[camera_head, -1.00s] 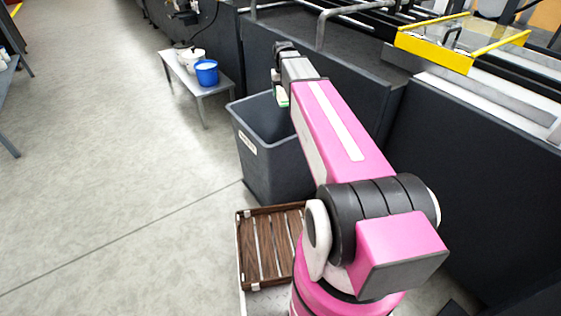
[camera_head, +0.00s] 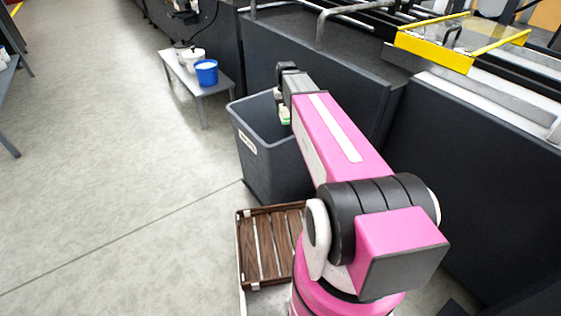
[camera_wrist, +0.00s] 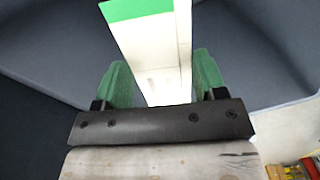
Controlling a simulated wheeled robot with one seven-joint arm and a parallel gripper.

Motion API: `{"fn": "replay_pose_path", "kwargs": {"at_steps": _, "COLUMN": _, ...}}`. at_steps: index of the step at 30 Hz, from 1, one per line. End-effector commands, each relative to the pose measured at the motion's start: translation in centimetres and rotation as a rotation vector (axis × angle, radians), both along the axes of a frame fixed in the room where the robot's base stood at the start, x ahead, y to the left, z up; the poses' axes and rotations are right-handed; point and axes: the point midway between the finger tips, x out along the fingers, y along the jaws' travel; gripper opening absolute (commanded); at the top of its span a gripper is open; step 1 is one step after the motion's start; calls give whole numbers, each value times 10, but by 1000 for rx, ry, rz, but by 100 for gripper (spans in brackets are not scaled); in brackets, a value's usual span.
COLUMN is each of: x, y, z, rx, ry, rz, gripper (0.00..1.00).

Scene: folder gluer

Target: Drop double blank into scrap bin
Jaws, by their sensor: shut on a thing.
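The blank (camera_wrist: 147,45) is a white folded piece with a green end band, in the wrist view. My gripper (camera_wrist: 160,84) has green fingers on both sides of it and is shut on it. In the head view only a small green and white bit of the blank (camera_head: 285,114) shows beside my arm's end. The scrap bin (camera_head: 268,165) is a tall dark grey open bin with a white label. My gripper and the blank are over its mouth, near the right side. In the wrist view, dark bin walls (camera_wrist: 245,50) surround the blank. The bin's floor is mostly hidden.
A low grey table (camera_head: 192,82) with a blue bucket (camera_head: 206,72) and a white bucket (camera_head: 190,56) stands behind the bin. A brown slatted tray (camera_head: 268,245) is in front of it. Dark machine panels (camera_head: 480,190) line the right.

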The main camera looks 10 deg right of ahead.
Motion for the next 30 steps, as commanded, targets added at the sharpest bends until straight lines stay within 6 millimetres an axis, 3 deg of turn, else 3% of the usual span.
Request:
{"fn": "replay_pose_path", "kwargs": {"at_steps": 7, "x": 0, "y": 0, "z": -1, "rx": 0, "ry": -1, "rz": 0, "gripper": 42}}
{"fn": "replay_pose_path", "kwargs": {"at_steps": 8, "x": 0, "y": 0, "z": -1, "rx": 0, "ry": -1, "rz": 0, "gripper": 74}}
{"fn": "replay_pose_path", "kwargs": {"at_steps": 9, "x": 0, "y": 0, "z": -1, "rx": 0, "ry": -1, "rz": 0, "gripper": 87}}
{"fn": "replay_pose_path", "kwargs": {"at_steps": 10, "x": 0, "y": 0, "z": -1, "rx": 0, "ry": -1, "rz": 0, "gripper": 94}}
{"fn": "replay_pose_path", "kwargs": {"at_steps": 22, "x": 0, "y": 0, "z": 5, "rx": 0, "ry": -1, "rz": 0, "gripper": 94}}
{"fn": "replay_pose_path", "kwargs": {"at_steps": 30, "x": 0, "y": 0, "z": 45, "rx": 0, "ry": -4, "rz": 0, "gripper": 94}}
